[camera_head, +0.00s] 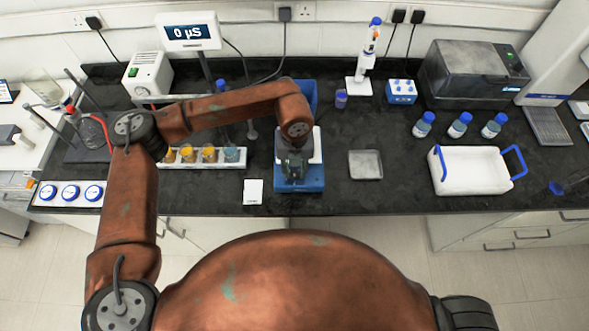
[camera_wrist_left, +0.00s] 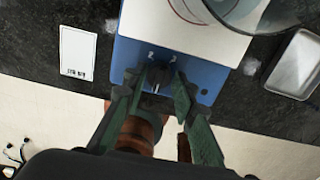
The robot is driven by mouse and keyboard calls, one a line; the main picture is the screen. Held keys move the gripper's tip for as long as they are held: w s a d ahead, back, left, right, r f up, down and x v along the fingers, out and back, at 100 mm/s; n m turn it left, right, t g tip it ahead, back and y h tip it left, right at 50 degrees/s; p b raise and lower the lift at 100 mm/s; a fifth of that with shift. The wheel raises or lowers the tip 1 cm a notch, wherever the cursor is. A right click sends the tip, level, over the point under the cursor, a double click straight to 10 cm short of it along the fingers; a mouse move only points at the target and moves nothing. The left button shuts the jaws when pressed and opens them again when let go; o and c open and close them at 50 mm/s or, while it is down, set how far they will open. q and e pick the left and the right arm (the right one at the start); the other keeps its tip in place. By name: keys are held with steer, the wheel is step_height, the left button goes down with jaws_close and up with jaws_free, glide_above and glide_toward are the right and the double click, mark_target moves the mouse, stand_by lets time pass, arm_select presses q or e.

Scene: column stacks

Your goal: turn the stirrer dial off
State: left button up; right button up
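The stirrer (camera_head: 313,178) is a blue unit with a pale top plate, on the dark bench near its front edge. In the wrist view its blue front panel (camera_wrist_left: 205,78) shows with small white marks. The dark dial (camera_wrist_left: 158,74) sits on this panel, partly hidden by the fingers. My left gripper (camera_head: 293,172) is over the stirrer's front in the head view and covers the dial there. In the wrist view its fingers (camera_wrist_left: 158,82) stand apart, one on each side of the dial; contact is not clear. My right gripper is not in view.
A glass vessel (camera_wrist_left: 245,12) stands on the plate. A white card (camera_head: 253,192) lies left of the stirrer and a grey tray (camera_head: 365,164) right of it. A rack of vials (camera_head: 228,165) is further left. A white basket (camera_head: 470,180) with blue handles is at right.

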mark_target(295, 172)
arm_select(q)
steer(key=o, duration=0.3)
steer(key=shift+r, duration=0.15)
step_height(295, 172, up, 12)
steer(key=shift+f, duration=0.15)
stand_by(0.7)
